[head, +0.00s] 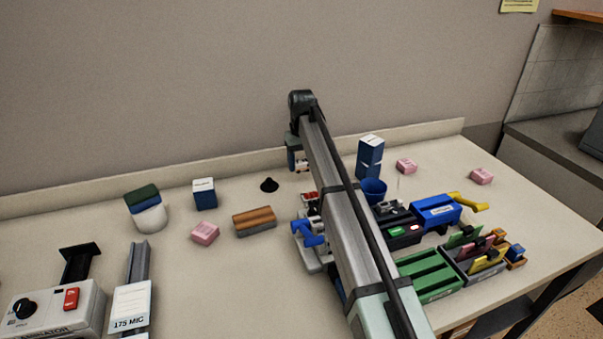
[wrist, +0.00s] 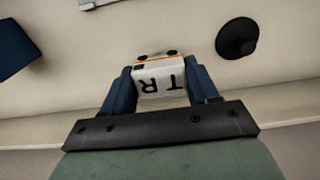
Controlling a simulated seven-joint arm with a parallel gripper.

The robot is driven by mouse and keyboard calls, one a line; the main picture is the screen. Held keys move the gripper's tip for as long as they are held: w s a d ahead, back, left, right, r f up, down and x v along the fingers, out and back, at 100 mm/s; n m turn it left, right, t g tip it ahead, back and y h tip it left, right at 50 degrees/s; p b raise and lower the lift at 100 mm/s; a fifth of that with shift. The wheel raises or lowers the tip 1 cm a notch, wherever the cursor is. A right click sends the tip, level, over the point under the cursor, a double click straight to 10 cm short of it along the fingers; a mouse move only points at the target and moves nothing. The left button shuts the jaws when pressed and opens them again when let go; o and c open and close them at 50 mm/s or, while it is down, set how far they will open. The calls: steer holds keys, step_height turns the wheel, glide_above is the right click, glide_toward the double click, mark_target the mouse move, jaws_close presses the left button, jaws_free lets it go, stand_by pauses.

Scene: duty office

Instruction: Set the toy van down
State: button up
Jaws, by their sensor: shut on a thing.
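The toy van (wrist: 160,80) is white with an orange stripe, dark wheels and dark letters on it. In the wrist view it sits between the two blue fingers of my gripper (wrist: 160,85), which is shut on it. In the head view the van (head: 301,166) shows small beside my arm, near the back edge of the table (head: 340,154), with my gripper (head: 294,160) partly hidden by the arm. I cannot tell whether the van touches the table top.
A black cone-like piece (head: 269,185) stands just left of the van. Blue-and-white boxes (head: 204,194) (head: 369,157) stand on both sides. Trays and tools (head: 428,275) crowd the right front.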

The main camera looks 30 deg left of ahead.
mark_target(302, 172)
steer(key=shift+f, duration=2.05)
steer(key=shift+f, duration=0.2)
steer(key=o, duration=1)
steer(key=shift+o, duration=0.2)
steer(key=shift+r, duration=0.1)
step_height(302, 172, up, 12)
steer(key=shift+r, duration=0.15)
